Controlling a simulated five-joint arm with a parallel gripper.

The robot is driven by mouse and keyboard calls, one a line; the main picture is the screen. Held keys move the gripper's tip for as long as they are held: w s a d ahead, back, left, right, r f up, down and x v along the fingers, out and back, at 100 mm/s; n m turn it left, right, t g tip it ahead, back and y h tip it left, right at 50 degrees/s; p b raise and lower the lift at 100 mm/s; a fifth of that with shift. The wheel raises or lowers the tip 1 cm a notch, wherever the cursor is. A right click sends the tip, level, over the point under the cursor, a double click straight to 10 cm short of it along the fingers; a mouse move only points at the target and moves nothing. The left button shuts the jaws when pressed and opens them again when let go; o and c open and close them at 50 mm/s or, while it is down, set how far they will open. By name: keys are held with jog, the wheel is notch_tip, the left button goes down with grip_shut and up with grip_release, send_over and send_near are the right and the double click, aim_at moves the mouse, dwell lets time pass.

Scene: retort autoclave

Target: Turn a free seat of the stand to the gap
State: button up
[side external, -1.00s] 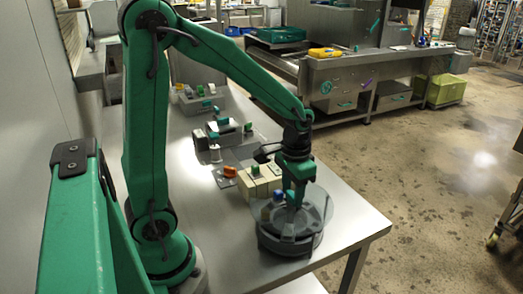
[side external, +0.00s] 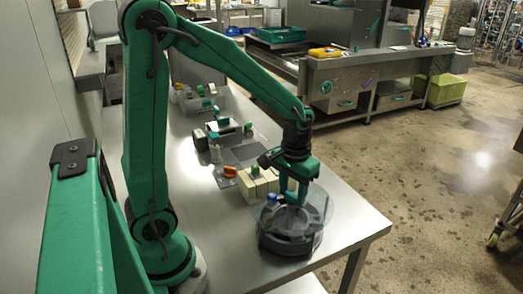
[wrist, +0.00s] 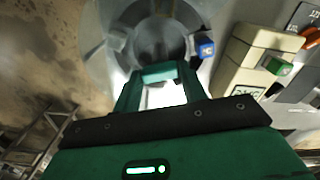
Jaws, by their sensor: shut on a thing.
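The stand (side external: 289,244) is a round grey turntable with a clear, see-through rim, near the front edge of the steel table. From above it shows in the wrist view (wrist: 95,45) as a grey ring with a dark round middle. A blue-capped item (side external: 271,199) sits at its rim; it is the blue block (wrist: 205,48) in the wrist view. A small grey upright part (wrist: 117,40) stands on the other side of the ring. My gripper (side external: 291,201) points down into the stand and is shut on a part of it. The gripped part is hidden by the fingers.
An orange piece (side external: 229,171) and grey racks with small items (side external: 226,133) lie further back. The table's right edge is near the stand; bare table lies in front.

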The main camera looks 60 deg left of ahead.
jog(key=shift+r+n, duration=0.1)
jog(key=shift+n, duration=4.8)
jog(key=shift+n, duration=0.4)
jog(key=o, duration=1.4)
jog(key=shift+r, duration=3.9)
